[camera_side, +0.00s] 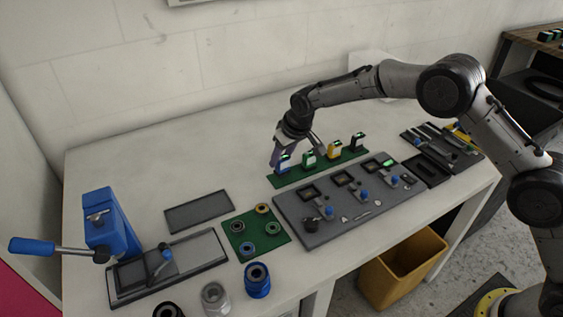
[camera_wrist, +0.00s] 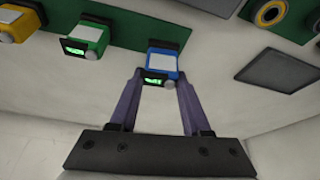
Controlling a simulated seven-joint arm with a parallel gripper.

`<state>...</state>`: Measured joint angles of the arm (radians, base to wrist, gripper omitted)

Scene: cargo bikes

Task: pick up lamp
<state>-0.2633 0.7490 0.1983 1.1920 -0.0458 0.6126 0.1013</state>
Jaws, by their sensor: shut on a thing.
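Several small lamps stand in a row on a green strip (camera_side: 318,170). My gripper (camera_side: 287,160) is at the left end of this row, with its fingers pointing down around the blue lamp (camera_side: 282,164). In the wrist view the blue lamp (camera_wrist: 162,64) has a lit green display and sits between my two fingertips, which are shut on it. It still overlaps the green strip in that view, and I cannot tell whether it touches the strip. Beside it are a green lamp (camera_side: 309,159), a yellow lamp (camera_side: 334,150) and a black lamp (camera_side: 358,143).
A grey fixture board (camera_side: 330,219) with three square recesses and blue clamps lies in front of the strip. A green mat (camera_side: 256,246) with several rings, a dark plate (camera_side: 199,212) and a blue press (camera_side: 100,220) are on the left. The table behind the strip is clear.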

